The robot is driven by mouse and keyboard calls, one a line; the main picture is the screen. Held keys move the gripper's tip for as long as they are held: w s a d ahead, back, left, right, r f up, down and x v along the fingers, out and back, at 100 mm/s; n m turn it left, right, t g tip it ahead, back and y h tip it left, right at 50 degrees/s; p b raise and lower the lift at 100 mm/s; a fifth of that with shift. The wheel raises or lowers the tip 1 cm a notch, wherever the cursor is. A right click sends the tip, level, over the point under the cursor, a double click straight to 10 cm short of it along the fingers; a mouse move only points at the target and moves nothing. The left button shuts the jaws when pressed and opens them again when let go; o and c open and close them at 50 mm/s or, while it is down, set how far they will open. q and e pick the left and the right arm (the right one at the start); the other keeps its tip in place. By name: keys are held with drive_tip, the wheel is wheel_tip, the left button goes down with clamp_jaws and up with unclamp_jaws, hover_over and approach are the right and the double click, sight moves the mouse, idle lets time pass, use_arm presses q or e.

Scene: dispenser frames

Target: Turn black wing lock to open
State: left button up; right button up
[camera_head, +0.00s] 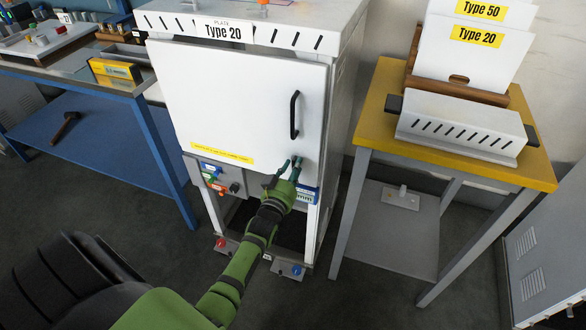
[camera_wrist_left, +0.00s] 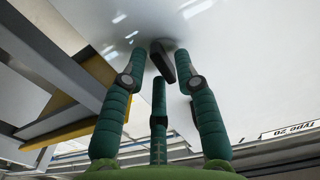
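The black wing lock (camera_wrist_left: 162,61) shows in the left wrist view as a short dark bar standing out from the white door. In the head view I cannot make it out, as my left gripper covers that area. The white door (camera_head: 240,105) of the Type 20 cabinet looks closed. My left gripper (camera_head: 290,163) is at the door's lower right, below the black handle (camera_head: 294,115). In the left wrist view its green fingers are apart, with the lock between their tips. I cannot tell whether any finger touches it. My right gripper is not in view.
A yellow-topped table (camera_head: 375,110) with a slotted white box (camera_head: 462,125) and type-labelled plates stands right of the cabinet. A blue workbench (camera_head: 150,130) stands to the left. Small coloured connectors (camera_head: 213,180) and a blue-white label (camera_head: 305,195) sit below the door.

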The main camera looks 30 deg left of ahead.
use_arm(q)
drive_tip(key=v, duration=1.2)
idle(0.5)
